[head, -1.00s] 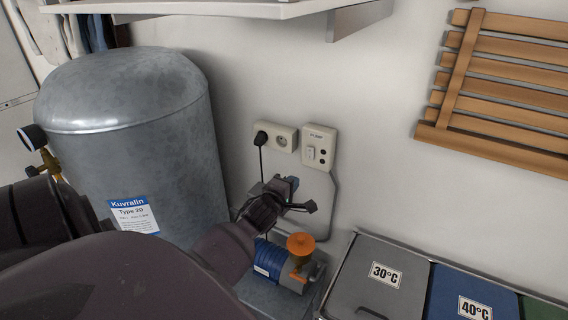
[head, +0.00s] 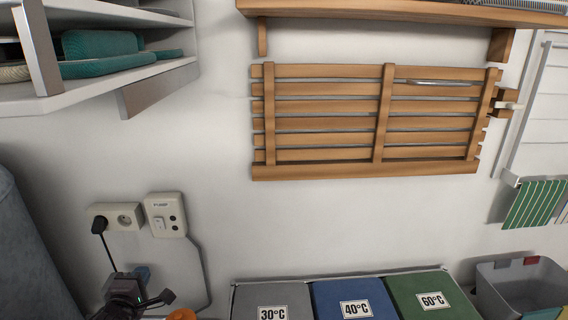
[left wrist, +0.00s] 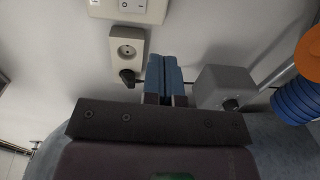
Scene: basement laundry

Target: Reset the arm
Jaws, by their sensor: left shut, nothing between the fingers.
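My left gripper (head: 143,273) shows at the bottom left of the head view, in front of the white wall and below the outlets. In the left wrist view its two blue fingers (left wrist: 164,72) are pressed together with nothing between them. Most of my left arm lies outside the head view. My right gripper is not in view.
A wall socket (head: 116,217) with a black plug and a switch box (head: 166,214) are above the gripper. The pump's orange cap (head: 181,315) is beside it. A grey tank (head: 30,262) stands left. Lidded bins (head: 345,299) stand below a wooden slatted rack (head: 320,169).

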